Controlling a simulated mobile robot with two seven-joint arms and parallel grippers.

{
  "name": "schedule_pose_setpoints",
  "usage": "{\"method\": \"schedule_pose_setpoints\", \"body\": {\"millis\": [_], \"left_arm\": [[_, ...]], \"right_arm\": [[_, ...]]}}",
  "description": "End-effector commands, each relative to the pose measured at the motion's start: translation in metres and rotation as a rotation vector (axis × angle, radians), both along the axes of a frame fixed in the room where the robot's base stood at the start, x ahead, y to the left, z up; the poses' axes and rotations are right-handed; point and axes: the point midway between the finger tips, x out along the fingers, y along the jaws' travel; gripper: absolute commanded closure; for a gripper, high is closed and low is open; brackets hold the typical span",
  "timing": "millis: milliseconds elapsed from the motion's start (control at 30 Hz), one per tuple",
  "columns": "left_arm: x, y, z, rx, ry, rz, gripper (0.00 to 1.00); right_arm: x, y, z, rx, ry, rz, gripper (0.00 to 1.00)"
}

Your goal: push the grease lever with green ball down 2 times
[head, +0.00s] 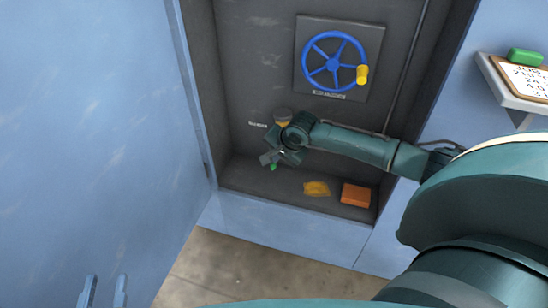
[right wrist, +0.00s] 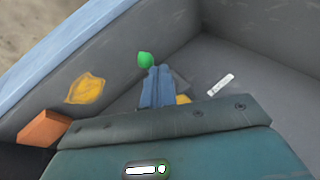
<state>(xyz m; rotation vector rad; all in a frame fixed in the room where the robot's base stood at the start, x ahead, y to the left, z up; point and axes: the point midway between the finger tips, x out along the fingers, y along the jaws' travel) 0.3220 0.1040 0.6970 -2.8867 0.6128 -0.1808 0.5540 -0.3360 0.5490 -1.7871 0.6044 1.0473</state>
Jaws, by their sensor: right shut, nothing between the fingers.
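The green ball (head: 273,167) of the grease lever shows low in the dark recess, just below my right gripper (head: 269,158). The lever's arm is mostly hidden behind the gripper. In the right wrist view, the green ball (right wrist: 145,60) sits at the tips of my right gripper's blue fingers (right wrist: 155,72), slightly to their left. The fingers are shut together and empty; I cannot tell whether they touch the ball. My left gripper (head: 104,290) shows at the bottom left edge, its two fingers apart, in front of the blue panel and far from the lever.
A blue handwheel (head: 334,65) with a yellow knob is on the recess's back wall. A yellow cloth (head: 316,188) and an orange box (head: 356,195) lie on the recess floor. A blue panel (head: 90,120) fills the left. A shelf with a clipboard (head: 522,78) is at right.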

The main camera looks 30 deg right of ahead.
Motion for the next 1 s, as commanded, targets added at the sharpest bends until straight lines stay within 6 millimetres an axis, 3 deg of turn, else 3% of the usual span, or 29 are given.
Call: {"method": "schedule_pose_setpoints", "body": {"millis": [1000], "left_arm": [[0.000,0.000,0.002,0.000,0.000,0.000,0.70]], "right_arm": [[-0.003,0.004,-0.012,0.001,0.002,0.001,1.00]]}}
